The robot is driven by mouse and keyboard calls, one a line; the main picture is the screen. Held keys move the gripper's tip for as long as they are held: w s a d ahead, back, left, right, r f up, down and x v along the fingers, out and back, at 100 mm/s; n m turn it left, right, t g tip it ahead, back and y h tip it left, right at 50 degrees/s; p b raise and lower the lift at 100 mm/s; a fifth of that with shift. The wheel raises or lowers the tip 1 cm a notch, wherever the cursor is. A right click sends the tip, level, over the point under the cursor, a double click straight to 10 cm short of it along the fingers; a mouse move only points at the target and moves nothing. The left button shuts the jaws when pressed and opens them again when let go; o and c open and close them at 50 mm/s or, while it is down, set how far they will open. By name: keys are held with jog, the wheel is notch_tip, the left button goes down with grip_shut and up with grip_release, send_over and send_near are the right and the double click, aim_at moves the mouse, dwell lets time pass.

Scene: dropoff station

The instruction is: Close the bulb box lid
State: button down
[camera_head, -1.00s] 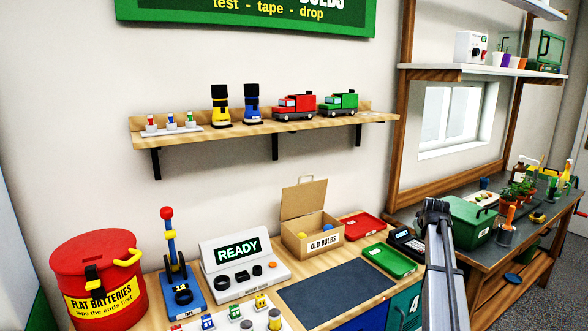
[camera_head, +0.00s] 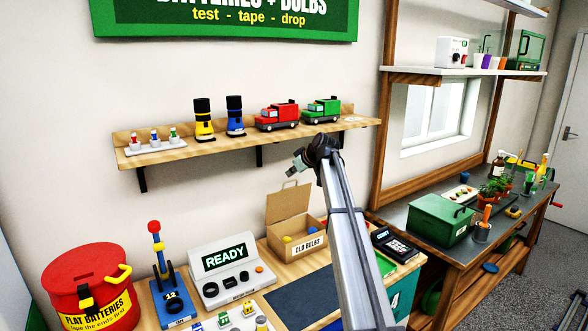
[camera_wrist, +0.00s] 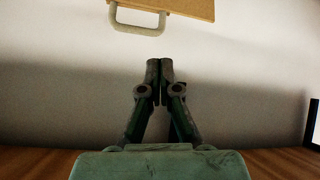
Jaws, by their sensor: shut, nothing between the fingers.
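The bulb box (camera_head: 298,250), a cardboard box marked OLD BULBS, stands on the workbench in the head view. Its lid (camera_head: 288,203) is up, roughly upright at the back of the box, with a small handle on its top edge. A yellow and a blue bulb show inside. In the head view my gripper (camera_head: 292,170) is above the lid, close to it in the picture. In the wrist view the gripper fingers (camera_wrist: 159,62) are together and empty. The lid's edge and pale handle (camera_wrist: 138,18) show beyond the fingertips, apart from them.
A tester with a READY screen (camera_head: 229,262) stands left of the box, and a red battery drum (camera_head: 85,285) farther left. A wall shelf (camera_head: 250,138) with toy trucks and torches is above.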

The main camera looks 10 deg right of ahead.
jog(key=p+x, duration=0.2)
jog(key=x, duration=0.4)
jog(key=shift+w+f, duration=0.15)
jog(key=shift+w, duration=0.05)
jog(key=shift+s+a+f, duration=0.1)
